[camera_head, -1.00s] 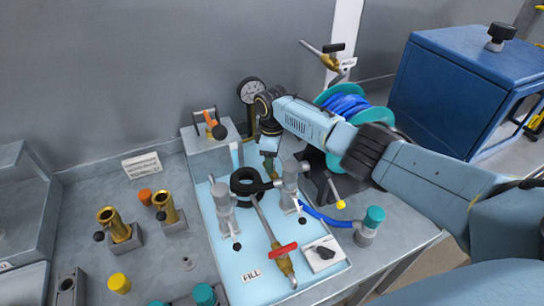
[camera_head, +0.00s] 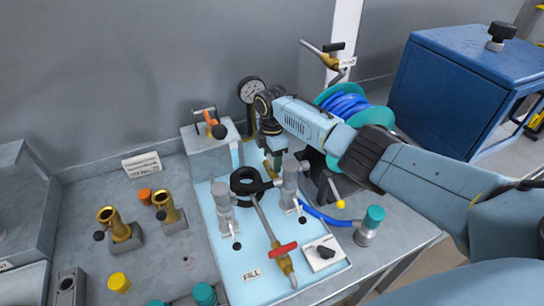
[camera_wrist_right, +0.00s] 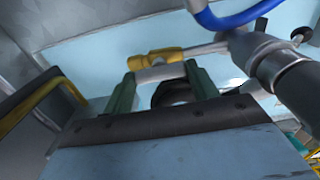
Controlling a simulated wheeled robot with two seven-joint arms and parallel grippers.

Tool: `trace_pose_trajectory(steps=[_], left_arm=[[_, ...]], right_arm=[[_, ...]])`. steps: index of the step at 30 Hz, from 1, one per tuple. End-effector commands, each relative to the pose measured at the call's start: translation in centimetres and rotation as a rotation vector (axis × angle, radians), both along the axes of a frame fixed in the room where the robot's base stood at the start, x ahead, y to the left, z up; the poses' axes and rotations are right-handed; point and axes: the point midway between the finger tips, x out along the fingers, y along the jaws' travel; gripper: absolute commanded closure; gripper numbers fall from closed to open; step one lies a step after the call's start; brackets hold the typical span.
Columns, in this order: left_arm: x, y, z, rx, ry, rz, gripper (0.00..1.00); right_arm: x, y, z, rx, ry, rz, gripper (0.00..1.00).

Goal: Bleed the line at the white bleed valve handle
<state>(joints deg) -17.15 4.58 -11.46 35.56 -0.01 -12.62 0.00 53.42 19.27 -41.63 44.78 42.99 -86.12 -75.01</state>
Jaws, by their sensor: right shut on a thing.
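The white bleed valve handle (camera_wrist_right: 160,73) shows in the wrist view as a pale bar between the two dark green fingers of my right gripper (camera_wrist_right: 162,82). The gripper is shut on it. The brass valve body (camera_wrist_right: 156,58) lies just beyond the handle, joined to a grey pipe on its right. In the head view my right gripper (camera_head: 271,150) reaches down at the back of the light blue panel, and its wrist and fingers hide the handle. A bit of brass shows beside the fingers. My left gripper is not in view.
A pressure gauge (camera_head: 251,91) stands behind the wrist. Grey cylinders (camera_head: 290,185), a black ring (camera_head: 250,182) and a red-handled valve (camera_head: 284,249) are on the panel. A blue hose reel (camera_head: 345,103) is close to my right forearm. Brass fittings (camera_head: 120,229) stand at left.

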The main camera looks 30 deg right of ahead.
Motion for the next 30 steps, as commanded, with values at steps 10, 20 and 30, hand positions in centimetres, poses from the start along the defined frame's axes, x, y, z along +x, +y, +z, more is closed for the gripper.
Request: trace_pose_trajectory(steps=[10,20,30], left_arm=[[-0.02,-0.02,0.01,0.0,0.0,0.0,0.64],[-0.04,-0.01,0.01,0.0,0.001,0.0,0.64],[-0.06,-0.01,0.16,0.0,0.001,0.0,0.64]], right_arm=[[0.14,0.12,0.2,0.003,-0.004,0.014,0.65],[0.08,0.09,0.12,0.001,-0.003,0.012,0.2],[0.08,0.02,0.88,0.001,-0.002,0.01,0.2]])
